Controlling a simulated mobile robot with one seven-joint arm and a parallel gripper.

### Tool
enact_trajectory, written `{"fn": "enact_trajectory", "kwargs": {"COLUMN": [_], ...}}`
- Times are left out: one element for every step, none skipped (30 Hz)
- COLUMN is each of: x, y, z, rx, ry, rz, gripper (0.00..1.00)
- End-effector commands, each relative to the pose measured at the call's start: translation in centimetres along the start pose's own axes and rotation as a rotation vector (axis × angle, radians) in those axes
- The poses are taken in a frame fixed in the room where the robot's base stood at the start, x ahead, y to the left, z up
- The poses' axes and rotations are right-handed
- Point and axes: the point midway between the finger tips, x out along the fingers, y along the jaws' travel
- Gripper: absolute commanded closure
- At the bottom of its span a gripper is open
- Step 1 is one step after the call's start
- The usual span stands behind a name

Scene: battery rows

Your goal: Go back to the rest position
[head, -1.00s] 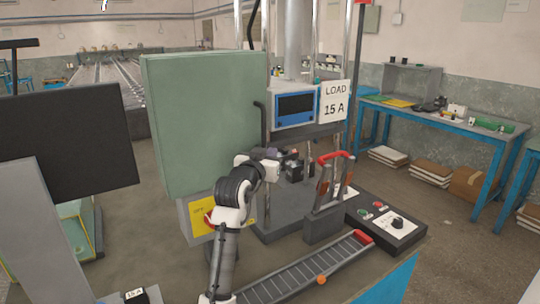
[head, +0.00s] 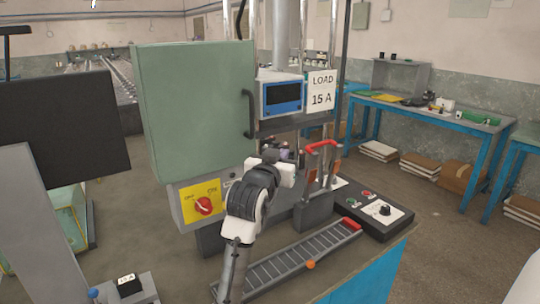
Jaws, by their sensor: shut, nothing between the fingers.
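My arm (head: 250,200) rises from the bottom of the head view and bends away from me in front of the test stand. My gripper (head: 284,156) is at its far end, largely hidden behind the white wrist. It is shut and I see nothing held in it. The fingertips are too small and covered to make out clearly.
The green cabinet (head: 195,110) stands close to the left of my arm, with a red rotary switch (head: 204,205) below. A red-handled lever (head: 322,148), a control box (head: 380,212) and a slotted rail (head: 290,262) are to the right. Open floor lies beyond.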

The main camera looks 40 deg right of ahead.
Motion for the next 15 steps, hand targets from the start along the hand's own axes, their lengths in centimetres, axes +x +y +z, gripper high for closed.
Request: {"fn": "enact_trajectory", "kwargs": {"x": [-0.5,-0.8,-1.0,-1.2,-1.4,-1.5,-1.6,-1.6,-1.7,-1.7,-1.8,-1.8,-1.8,-1.7,-1.8], "y": [0.8,1.2,1.5,1.8,1.9,2.1,2.2,2.3,2.4,2.4,2.4,2.4,2.4,2.4,2.3], "z": [0.2,0.1,0.1,0.1,0.0,0.0,0.0,0.0,0.0,0.0,0.0,-0.1,-0.1,-0.1,-0.1], "rx": [0.001,0.001,0.001,0.001,0.001,0.000,0.000,0.000,0.000,0.000,0.000,0.000,0.000,0.000,-0.001], "ry": [0.003,0.003,0.001,0.001,0.002,0.001,0.000,0.000,0.000,0.000,0.000,0.000,0.000,0.000,0.002], "rz": [0.002,0.003,0.003,0.002,0.002,0.001,0.001,0.001,0.001,0.001,0.000,0.000,0.000,0.000,-0.002], "gripper": [1.00,1.00,1.00,1.00,1.00,1.00,1.00,1.00,1.00,1.00,1.00,1.00,1.00,1.00,1.00]}}
